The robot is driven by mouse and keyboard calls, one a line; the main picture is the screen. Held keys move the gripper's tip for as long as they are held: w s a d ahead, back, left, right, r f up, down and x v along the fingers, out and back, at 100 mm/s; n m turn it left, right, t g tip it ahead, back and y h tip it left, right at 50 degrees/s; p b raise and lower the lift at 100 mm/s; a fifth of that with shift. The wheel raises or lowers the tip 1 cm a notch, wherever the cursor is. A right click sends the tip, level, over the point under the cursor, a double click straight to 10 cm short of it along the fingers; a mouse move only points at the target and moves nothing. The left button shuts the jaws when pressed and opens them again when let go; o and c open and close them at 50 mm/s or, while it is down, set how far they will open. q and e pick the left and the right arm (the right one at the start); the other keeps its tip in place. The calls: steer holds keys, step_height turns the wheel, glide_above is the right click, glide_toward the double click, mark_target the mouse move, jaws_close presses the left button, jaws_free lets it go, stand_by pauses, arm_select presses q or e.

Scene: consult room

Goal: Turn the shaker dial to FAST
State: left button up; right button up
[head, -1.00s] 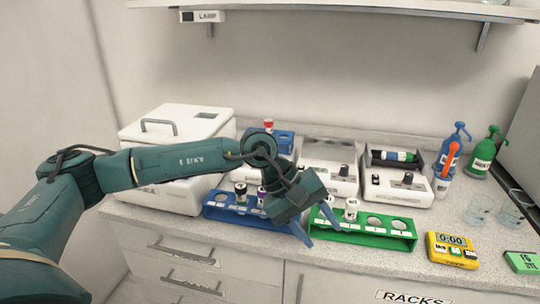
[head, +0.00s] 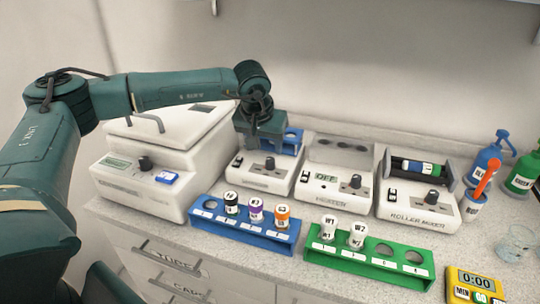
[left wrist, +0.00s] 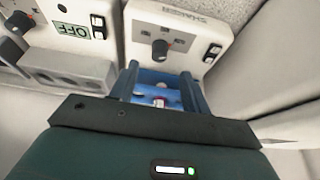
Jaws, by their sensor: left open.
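The shaker (head: 250,178) is a white box on the bench, left of the middle, with a blue tube rack (head: 293,141) on top. The setting is too small to read. My left gripper (head: 262,147) is above the shaker, pointing down, and partly hides the rack. My right gripper is not in view.
A lidded white machine (head: 150,165) stands close on the left. A white unit reading OFF (head: 333,185) and a roller mixer (head: 416,205) stand right. Blue (head: 240,228) and green (head: 365,262) racks with vials sit in front. A yellow timer (head: 475,285) is front right.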

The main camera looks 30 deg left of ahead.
mark_target(270, 159)
arm_select(q)
steer(key=x, duration=0.6)
steer(key=shift+w+f, duration=0.25)
steer(key=shift+f, duration=0.05)
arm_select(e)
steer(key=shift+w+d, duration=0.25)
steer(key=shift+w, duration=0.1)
arm_select(q)
steer(key=c, duration=1)
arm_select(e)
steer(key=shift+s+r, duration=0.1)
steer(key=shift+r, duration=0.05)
